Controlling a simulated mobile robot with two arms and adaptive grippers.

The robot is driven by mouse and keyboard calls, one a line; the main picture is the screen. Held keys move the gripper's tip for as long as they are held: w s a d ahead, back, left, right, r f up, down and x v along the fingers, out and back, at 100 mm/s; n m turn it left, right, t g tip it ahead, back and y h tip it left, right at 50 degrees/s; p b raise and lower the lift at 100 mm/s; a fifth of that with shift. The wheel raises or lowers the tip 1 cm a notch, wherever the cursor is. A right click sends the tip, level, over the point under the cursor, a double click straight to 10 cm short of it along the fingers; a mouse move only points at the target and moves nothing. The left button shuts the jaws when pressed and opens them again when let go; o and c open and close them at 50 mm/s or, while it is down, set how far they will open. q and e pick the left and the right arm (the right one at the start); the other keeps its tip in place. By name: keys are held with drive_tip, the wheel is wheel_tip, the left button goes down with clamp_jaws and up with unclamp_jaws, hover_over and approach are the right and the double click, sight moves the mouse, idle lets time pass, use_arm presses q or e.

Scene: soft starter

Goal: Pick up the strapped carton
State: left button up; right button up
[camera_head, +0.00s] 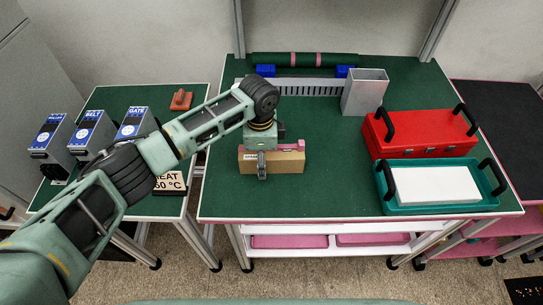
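The strapped carton (290,162) is a low tan box with a pink band along its top. It is at the front left of the green-topped middle table. My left gripper (262,163) points down over the carton's left half, with one dark finger in front of the near face. The far finger is hidden, so I cannot tell whether it grips the carton. I also cannot tell whether the carton rests on the table or is slightly raised. My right gripper is out of view.
A grey open box (364,95) stands behind right of the carton. A red toolbox (425,135) and a teal tray (435,211) holding a white block are further right. A slotted grey duct (310,87) and a dark green roll (278,59) lie behind. The table's front centre is clear.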

use_arm(q)
drive_tip(key=c, duration=1.5)
drive_tip(key=shift+r, duration=0.1)
wheel_tip(320, 180, up, 4)
drive_tip(key=shift+d+r+b, duration=0.1)
drive_tip(key=shift+d+b, duration=0.05)
drive_tip(key=shift+b, duration=0.6)
drive_tip(key=s+d+r, duration=0.1)
drive_tip(key=d+r, duration=0.1)
drive_tip(key=d, duration=0.1)
drive_tip(key=s+d+r+b, duration=0.1)
drive_tip(key=s+d+r, duration=0.1)
drive_tip(key=d, duration=0.1)
drive_tip(key=s+d+r+b, duration=0.1)
drive_tip(key=s+d+r, duration=0.1)
drive_tip(key=d, duration=0.2)
drive_tip(key=shift+s+r, duration=0.25)
drive_tip(key=shift+r, duration=0.15)
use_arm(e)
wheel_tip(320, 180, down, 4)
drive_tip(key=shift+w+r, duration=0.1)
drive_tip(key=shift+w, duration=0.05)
use_arm(q)
drive_tip(key=shift+a, duration=0.1)
